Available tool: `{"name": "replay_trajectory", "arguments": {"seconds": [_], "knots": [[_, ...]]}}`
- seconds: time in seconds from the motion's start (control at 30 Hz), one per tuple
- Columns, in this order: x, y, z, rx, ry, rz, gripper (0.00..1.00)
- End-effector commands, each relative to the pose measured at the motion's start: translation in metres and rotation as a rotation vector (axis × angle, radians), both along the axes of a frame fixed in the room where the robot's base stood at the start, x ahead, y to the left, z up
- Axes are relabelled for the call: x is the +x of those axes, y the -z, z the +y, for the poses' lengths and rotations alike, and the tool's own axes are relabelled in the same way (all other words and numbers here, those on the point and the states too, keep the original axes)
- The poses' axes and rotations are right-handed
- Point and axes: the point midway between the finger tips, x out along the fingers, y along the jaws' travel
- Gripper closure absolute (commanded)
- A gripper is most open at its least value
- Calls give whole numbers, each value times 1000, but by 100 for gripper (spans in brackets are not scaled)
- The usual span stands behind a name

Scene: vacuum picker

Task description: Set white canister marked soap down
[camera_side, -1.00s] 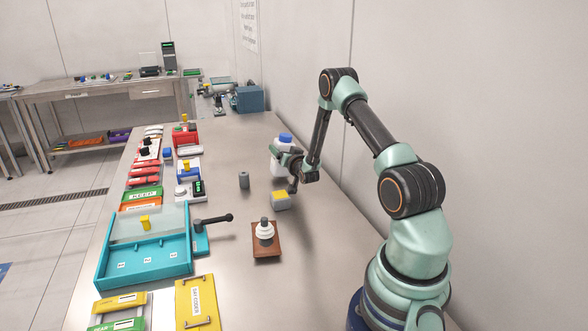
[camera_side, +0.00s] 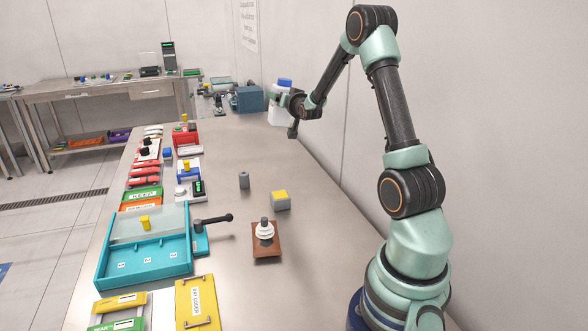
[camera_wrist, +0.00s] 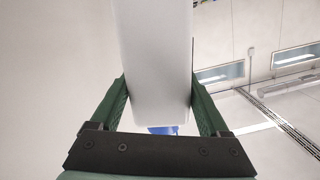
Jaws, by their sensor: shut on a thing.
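The white canister (camera_side: 278,112) with a blue cap (camera_side: 285,82) is at the far right end of the steel bench in the side view. My gripper (camera_side: 284,101) is shut on it and holds it upright, apparently above the bench top. In the wrist view the white body (camera_wrist: 155,60) fills the middle between my two green fingers (camera_wrist: 160,98), with some blue showing below it. No soap marking can be read in either view. The gap between the canister's base and the bench is hard to judge.
A grey block with a yellow top (camera_side: 280,200), a small grey cylinder (camera_side: 244,180) and a brown plate with a white stacked piece (camera_side: 266,253) stand mid-bench. A blue-grey box (camera_side: 249,99) stands beyond the canister. A teal tray (camera_side: 118,268) is on the left. The right bench strip is clear.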

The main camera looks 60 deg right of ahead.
Motion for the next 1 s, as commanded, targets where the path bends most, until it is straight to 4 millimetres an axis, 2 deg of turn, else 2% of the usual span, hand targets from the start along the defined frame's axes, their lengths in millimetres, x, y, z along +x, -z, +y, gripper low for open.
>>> {"name": "replay_trajectory", "arguments": {"seconds": [0.13,0.23,0.37,0.4,0.53,0.7,0.8,0.9,1.0], "knots": [[10,-14,20,-4,-35,-5,100],[23,-23,55,-4,-92,-5,100],[40,-38,118,-4,-198,-6,100],[44,-42,140,-4,-233,-6,100],[49,-53,209,-4,-348,-7,100],[41,-63,299,-4,-504,-7,100],[30,-66,344,-3,-589,-7,100],[18,-67,379,-3,-658,-6,100],[7,-66,403,-2,-707,-4,100]]}}
